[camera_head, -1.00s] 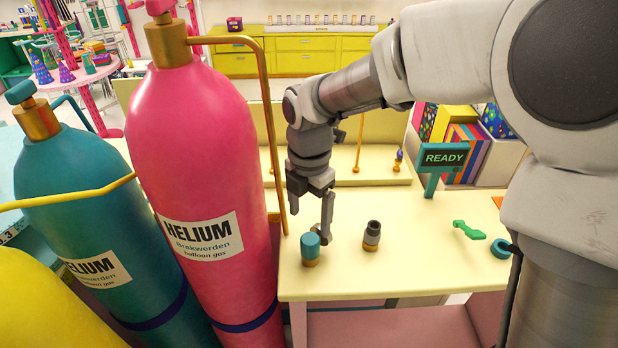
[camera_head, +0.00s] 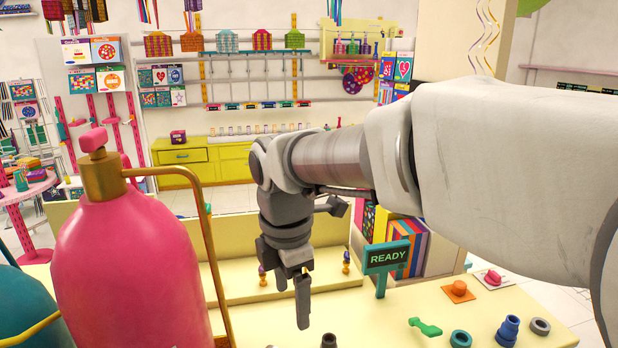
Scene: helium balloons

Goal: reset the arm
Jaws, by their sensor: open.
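My arm (camera_head: 330,158) reaches in from the right, its forearm roughly level and its wrist bent down. My gripper (camera_head: 285,280) hangs pointing down over the pale yellow table (camera_head: 385,325). Its fingers are apart and I see nothing between them. It is right of the pink helium tank (camera_head: 130,270) and left of the green READY sign (camera_head: 388,257). A dark fitting (camera_head: 329,341) shows below and right of the gripper, cut off by the bottom edge.
A brass pipe (camera_head: 212,265) runs down beside the pink tank, near my gripper. A teal tank (camera_head: 25,310) stands at lower left. A green tool (camera_head: 425,327), a teal ring (camera_head: 461,339) and a blue fitting (camera_head: 508,330) lie on the table's right. Yellow cabinets (camera_head: 190,160) stand behind.

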